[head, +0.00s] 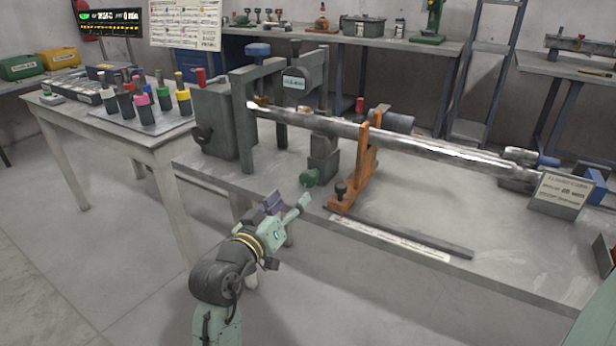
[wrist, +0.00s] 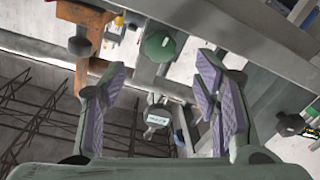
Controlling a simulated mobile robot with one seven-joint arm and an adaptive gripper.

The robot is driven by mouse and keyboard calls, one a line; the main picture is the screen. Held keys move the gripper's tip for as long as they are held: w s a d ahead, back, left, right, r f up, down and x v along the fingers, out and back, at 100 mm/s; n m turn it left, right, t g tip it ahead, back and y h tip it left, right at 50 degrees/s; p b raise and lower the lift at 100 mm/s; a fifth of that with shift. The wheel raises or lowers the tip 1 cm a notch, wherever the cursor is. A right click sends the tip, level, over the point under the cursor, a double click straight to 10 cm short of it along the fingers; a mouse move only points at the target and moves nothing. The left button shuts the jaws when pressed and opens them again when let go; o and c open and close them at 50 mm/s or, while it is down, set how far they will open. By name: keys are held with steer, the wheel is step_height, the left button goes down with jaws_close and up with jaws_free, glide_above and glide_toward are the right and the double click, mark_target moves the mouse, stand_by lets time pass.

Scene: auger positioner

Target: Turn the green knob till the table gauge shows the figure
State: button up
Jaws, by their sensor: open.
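The green knob (head: 309,178) sits low at the front edge of the bench machine, below a grey block and left of the orange bracket (head: 361,165). In the wrist view the green knob (wrist: 158,46) is near the top middle, ahead of and roughly between my finger lines. My gripper (head: 289,203) is open and empty, just in front of the bench edge and apart from the knob. Its purple-padded fingers are spread in the wrist view (wrist: 162,82). A round dark part with a pale label (wrist: 157,115) shows between them; I cannot tell whether it is the gauge. No gauge figure is readable.
The long steel auger (head: 400,138) lies across the bench (head: 440,215). A dark knob (head: 341,188) on the orange bracket is close to the green knob's right. A side table (head: 75,110) with several coloured-top holders stands left. A lit display (head: 110,22) hangs behind.

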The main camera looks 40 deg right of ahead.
mark_target(306, 183)
steer(key=p+x, duration=0.3)
steer(key=x, duration=0.7)
steer(key=shift+d, duration=0.15)
steer(key=shift+c, duration=0.2)
steer(key=c, duration=1.1)
steer(key=shift+c, duration=0.2)
steer(key=shift+f+b, duration=0.1)
steer(key=shift+b, duration=0.5)
steer(key=shift+f+m+b, duration=0.1)
steer(key=shift+m+b, duration=0.6)
steer(key=shift+b, duration=0.25)
steer(key=m+b, duration=0.2)
steer(key=b, duration=0.2)
steer(key=shift+f, duration=0.1)
steer(key=m+b, duration=0.4)
steer(key=b, duration=0.1)
steer(key=shift+h, duration=0.3)
steer(key=shift+r+m+b, duration=0.25)
steer(key=shift+m+b, duration=0.75)
